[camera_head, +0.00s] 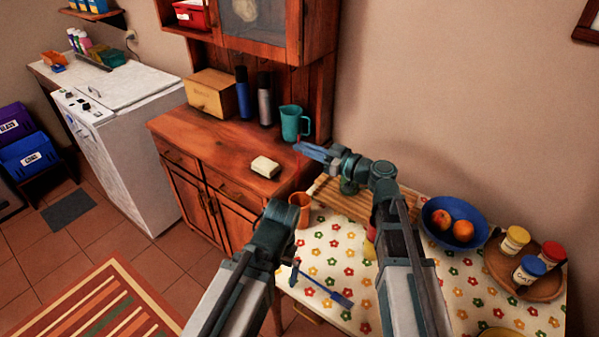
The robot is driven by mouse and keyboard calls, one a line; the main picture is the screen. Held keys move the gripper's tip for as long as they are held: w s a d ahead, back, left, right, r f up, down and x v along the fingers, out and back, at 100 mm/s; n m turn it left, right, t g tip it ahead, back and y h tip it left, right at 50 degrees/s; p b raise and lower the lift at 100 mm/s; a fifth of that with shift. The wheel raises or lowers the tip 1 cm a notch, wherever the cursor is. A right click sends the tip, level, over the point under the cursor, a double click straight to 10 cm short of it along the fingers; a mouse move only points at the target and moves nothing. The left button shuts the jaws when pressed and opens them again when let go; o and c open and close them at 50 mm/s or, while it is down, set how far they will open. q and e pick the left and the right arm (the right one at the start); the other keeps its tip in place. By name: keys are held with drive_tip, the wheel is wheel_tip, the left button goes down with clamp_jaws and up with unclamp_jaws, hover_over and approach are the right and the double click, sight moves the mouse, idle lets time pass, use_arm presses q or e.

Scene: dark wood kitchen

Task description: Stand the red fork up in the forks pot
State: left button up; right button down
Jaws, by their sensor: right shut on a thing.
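My right gripper (316,152) reaches up and left over the back of the table, in front of the wooden cabinet. An orange pot (306,199) stands on the table's left back corner, below the right gripper and partly hidden by my left arm. No label can be read on it, so I cannot tell if it is the forks pot. My left gripper's fingers cannot be made out beyond its wrist.
A blue utensil (328,289) lies at the front. A blue bowl (434,228) with oranges and a tray (502,270) of jars stand right. A teal jug (291,122) stands on the cabinet.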

drive_tip(key=shift+w+d+r+t, duration=0.3)
drive_tip(key=shift+w+d+r, duration=0.05)
drive_tip(key=shift+w+r, duration=0.05)
drive_tip(key=shift+f, duration=0.1)
wheel_tip(320, 180, down, 14)
drive_tip(key=b, duration=1.4)
drive_tip(key=shift+f+b, duration=0.2)
drive_tip(key=shift+b, duration=0.1)
drive_tip(key=c, duration=0.9)
unclamp_jaws()
drive_tip(key=shift+r, duration=0.1)
